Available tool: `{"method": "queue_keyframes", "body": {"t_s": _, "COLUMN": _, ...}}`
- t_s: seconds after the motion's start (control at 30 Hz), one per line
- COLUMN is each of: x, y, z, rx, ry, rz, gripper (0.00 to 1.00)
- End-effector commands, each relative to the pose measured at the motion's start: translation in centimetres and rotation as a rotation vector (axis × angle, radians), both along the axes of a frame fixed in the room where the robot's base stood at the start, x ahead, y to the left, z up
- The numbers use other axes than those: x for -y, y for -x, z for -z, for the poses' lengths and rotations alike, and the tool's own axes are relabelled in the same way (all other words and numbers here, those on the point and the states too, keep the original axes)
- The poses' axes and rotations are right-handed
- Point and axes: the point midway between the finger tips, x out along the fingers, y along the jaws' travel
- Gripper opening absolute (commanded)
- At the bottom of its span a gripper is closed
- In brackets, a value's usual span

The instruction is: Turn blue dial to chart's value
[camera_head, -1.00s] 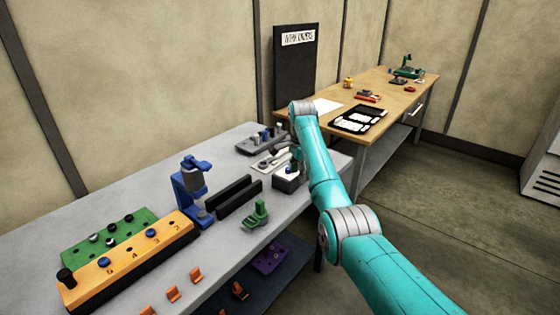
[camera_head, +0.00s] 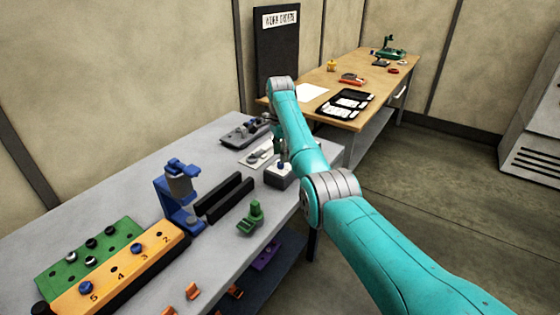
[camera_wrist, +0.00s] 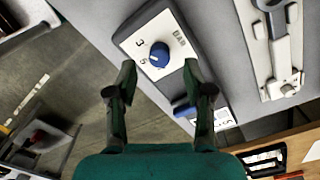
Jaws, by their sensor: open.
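The blue dial (camera_wrist: 159,54) sits on the white face of a grey box (camera_wrist: 166,38), with a pale pointer line on its top. My gripper (camera_wrist: 159,76) is open and empty. Its fingertips are apart, toward the lower left and lower right of the dial in the wrist view, and do not appear to touch it. In the head view the box (camera_head: 280,178) stands near the grey table's right edge, partly hidden by my arm. I cannot identify a chart with a readable value.
A blue lever (camera_wrist: 184,108) and a printed label are on the box's side. A metal-and-white fixture (camera_wrist: 279,45) lies beside it. A green clamp (camera_head: 251,218), black rails (camera_head: 224,197) and a blue press (camera_head: 180,192) share the grey table. A dark board (camera_head: 277,55) stands behind.

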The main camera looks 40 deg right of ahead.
Motion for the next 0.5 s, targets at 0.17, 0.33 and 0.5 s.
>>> {"method": "queue_keyframes", "body": {"t_s": 0.17, "x": 0.0, "y": 0.1, "z": 2.3, "rx": -0.001, "ry": 0.0, "rz": 0.0, "gripper": 0.52}}
{"method": "queue_keyframes", "body": {"t_s": 0.33, "x": 0.0, "y": 0.1, "z": 3.3, "rx": 0.0, "ry": 0.0, "rz": 0.0, "gripper": 0.52}}
{"method": "queue_keyframes", "body": {"t_s": 0.5, "x": 0.0, "y": 0.1, "z": 3.5, "rx": 0.001, "ry": 0.0, "rz": 0.0, "gripper": 0.52}}
